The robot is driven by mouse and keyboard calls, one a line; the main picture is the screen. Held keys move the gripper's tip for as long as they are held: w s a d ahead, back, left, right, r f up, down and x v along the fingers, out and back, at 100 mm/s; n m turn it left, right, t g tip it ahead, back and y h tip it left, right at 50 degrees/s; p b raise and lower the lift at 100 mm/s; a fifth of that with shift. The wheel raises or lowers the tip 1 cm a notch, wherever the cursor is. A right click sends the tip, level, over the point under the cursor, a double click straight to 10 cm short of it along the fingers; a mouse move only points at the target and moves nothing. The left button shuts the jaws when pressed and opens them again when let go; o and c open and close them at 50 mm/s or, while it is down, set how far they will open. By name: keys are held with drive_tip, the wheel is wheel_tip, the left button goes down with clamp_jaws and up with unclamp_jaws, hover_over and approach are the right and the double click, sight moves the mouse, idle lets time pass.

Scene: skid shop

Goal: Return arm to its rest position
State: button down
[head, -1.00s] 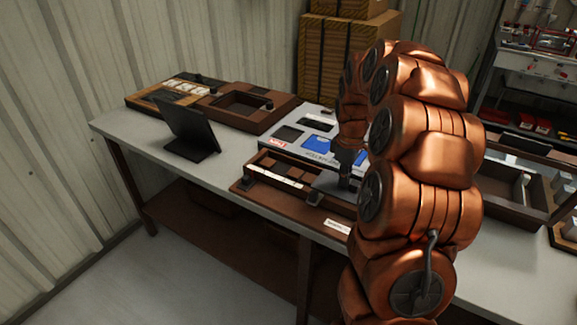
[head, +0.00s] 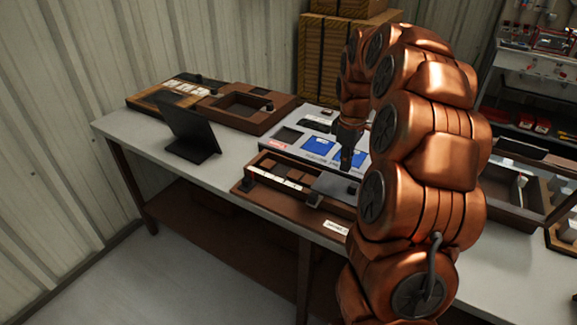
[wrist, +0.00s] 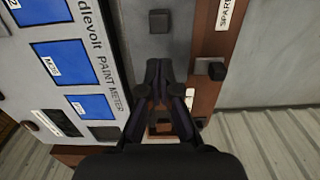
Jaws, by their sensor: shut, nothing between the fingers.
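My copper-coloured arm rises at the right of the head view and bends over the workbench. My gripper (head: 347,163) points down above the brown tray (head: 325,222) and the near edge of the paint meter box (head: 292,139). In the wrist view my gripper (wrist: 159,85) has its dark fingers together with nothing between them. Below it lie the tray with a grey plate (wrist: 160,40) and the paint meter with blue labelled panels (wrist: 60,62). The gripper looks clear of both, though the exact gap is hard to judge.
The grey workbench (head: 130,124) carries a dark tablet stand (head: 188,130), a brown open tray (head: 245,106) and a wooden-framed tray at the back left. Stacked boxes (head: 345,55) stand behind. Another open tray (head: 510,190) sits right of my arm. The bench's front left is bare.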

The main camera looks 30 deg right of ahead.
drive_tip(key=shift+r, duration=0.85)
